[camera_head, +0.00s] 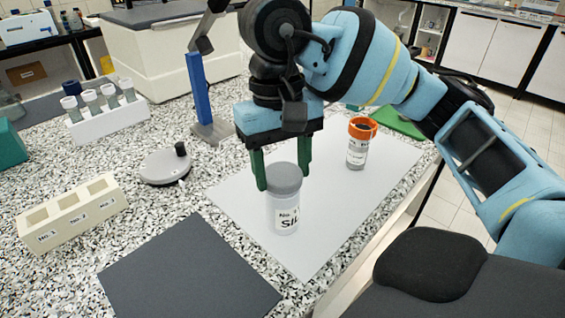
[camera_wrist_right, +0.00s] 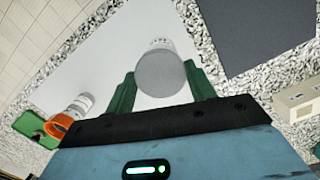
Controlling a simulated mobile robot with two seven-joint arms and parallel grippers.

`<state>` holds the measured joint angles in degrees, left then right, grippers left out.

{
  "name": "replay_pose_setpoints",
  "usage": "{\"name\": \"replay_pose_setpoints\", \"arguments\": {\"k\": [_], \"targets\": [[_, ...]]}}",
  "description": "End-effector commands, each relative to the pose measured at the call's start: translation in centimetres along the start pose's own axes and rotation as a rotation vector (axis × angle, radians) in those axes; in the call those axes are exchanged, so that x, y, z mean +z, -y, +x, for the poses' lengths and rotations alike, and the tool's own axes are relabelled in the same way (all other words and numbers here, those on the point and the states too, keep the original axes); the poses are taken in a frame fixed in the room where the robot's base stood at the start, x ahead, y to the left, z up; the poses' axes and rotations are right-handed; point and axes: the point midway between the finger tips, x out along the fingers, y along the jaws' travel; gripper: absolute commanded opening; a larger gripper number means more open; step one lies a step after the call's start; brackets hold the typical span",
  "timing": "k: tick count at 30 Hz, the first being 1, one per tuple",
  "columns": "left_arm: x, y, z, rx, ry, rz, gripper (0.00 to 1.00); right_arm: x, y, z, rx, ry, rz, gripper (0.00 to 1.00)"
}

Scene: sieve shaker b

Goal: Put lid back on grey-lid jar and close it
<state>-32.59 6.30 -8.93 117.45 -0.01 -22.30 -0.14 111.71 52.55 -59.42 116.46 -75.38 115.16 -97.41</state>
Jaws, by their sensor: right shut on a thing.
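The grey-lid jar (camera_head: 286,216) is a clear, labelled jar standing upright on the white mat. Its grey lid (camera_head: 285,178) sits at the jar's mouth; I cannot tell whether it is fully tightened. In the right wrist view the round lid (camera_wrist_right: 161,73) covers most of the jar, with a bit of the pale body (camera_wrist_right: 161,43) showing beyond it. My right gripper (camera_head: 283,182) points down from above, its green fingers on either side of the lid and shut on it. The fingers also show in the right wrist view (camera_wrist_right: 161,82). My left gripper is out of view.
An orange-topped jar (camera_head: 357,153) stands on the white mat (camera_head: 300,258) behind and right. A dark mat (camera_head: 185,270) lies front left. A numbered beige block (camera_head: 75,215), a round grey device (camera_head: 166,167) and a white rack (camera_head: 108,122) of tubes stand at left.

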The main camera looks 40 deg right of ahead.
Motion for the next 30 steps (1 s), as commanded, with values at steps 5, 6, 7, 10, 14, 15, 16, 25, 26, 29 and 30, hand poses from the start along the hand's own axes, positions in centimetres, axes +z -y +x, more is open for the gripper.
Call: {"name": "replay_pose_setpoints", "arguments": {"k": [5, 6, 7, 10, 14, 15, 16, 25, 26, 29, 30], "targets": [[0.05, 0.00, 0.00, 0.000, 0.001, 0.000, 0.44, 0.01, 0.01, 0.01, 0.000, 0.000, 0.000, 0.33], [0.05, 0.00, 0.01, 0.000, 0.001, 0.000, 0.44, 0.01, 0.01, 0.02, 0.000, 0.000, 0.000, 0.33], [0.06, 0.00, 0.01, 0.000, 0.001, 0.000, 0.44, 0.01, 0.02, 0.04, 0.000, 0.001, -0.001, 0.33], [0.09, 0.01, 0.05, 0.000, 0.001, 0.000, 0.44, -0.01, 0.02, 0.18, 0.000, 0.001, -0.001, 0.33], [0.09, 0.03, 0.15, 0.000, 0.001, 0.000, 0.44, -0.03, 0.02, 0.45, 0.000, 0.002, 0.000, 0.33], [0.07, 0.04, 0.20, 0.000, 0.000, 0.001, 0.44, -0.04, 0.02, 0.53, 0.000, 0.002, 0.000, 0.33], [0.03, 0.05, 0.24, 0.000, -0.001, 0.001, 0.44, -0.04, 0.02, 0.58, 0.000, 0.002, 0.000, 0.33], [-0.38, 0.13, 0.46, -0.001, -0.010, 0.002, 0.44, -0.05, 0.02, 0.61, 0.000, 0.001, 0.000, 0.33], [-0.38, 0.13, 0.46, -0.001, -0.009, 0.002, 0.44, -0.05, 0.02, 0.61, 0.000, 0.001, 0.000, 0.33], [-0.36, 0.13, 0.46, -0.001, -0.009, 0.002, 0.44, -0.05, 0.02, 0.60, 0.000, 0.001, 0.000, 0.33], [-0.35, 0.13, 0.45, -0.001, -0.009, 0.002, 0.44, -0.05, 0.02, 0.62, 0.000, 0.001, 0.000, 0.33]]}}
